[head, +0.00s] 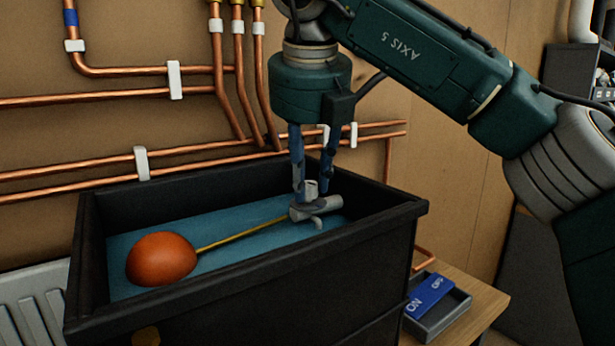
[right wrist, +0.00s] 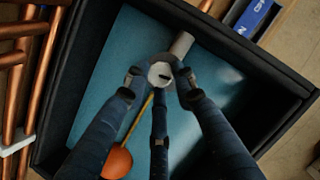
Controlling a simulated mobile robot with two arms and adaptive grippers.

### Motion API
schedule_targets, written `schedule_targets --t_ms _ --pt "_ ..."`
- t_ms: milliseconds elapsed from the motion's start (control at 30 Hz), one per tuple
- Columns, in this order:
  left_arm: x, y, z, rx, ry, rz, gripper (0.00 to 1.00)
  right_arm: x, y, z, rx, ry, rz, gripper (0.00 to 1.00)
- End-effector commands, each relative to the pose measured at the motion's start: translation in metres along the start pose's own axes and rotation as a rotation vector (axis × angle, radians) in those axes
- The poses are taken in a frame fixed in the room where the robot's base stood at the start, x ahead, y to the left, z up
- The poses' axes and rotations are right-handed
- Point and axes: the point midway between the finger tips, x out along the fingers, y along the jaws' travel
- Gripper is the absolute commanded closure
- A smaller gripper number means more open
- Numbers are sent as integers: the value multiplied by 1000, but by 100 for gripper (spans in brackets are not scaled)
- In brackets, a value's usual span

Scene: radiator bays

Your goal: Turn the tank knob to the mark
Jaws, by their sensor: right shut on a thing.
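The black tank (head: 300,285) stands open with blue water inside. A grey valve body (head: 318,208) sits in its far right part, with a pale round knob (head: 311,188) on top. In the right wrist view the knob (right wrist: 160,74) shows a white top with a short dark line. My right gripper (head: 312,182) points down from above, shut on the knob, with fingers around it. The fingers hide part of the knob, and I cannot make out a separate mark on the valve. My left gripper is not in view.
An orange float (head: 160,259) on a thin brass rod (head: 240,231) reaches left from the valve. Copper pipes (head: 90,165) run along the wall behind. A blue ON/OFF tag (head: 429,294) lies in a grey tray (head: 447,318) at right. A white radiator (head: 35,305) stands at left.

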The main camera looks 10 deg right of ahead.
Motion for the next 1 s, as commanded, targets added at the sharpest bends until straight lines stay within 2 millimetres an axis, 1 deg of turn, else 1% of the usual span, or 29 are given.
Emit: schedule_targets --t_ms 33,133,167,200,233,533,667,767,1000 --pt "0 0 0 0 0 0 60 -2 -1 4 7 -12 1 100" --pt "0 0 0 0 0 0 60 -2 -1 4 7 -11 1 100" --pt "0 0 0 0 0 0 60 -2 -1 4 7 -11 1 70" --pt "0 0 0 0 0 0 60 -2 -1 4 7 -11 1 62" --pt "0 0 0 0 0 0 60 -2 -2 4 6 -11 1 57" --pt "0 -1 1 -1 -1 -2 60 -1 -1 2 2 -5 -1 57" --pt "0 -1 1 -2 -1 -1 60 -11 0 2 3 -6 -1 57" --pt "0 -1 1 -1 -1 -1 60 -28 0 2 4 -8 0 57" --pt "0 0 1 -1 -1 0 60 -81 -1 4 7 -9 -3 57"
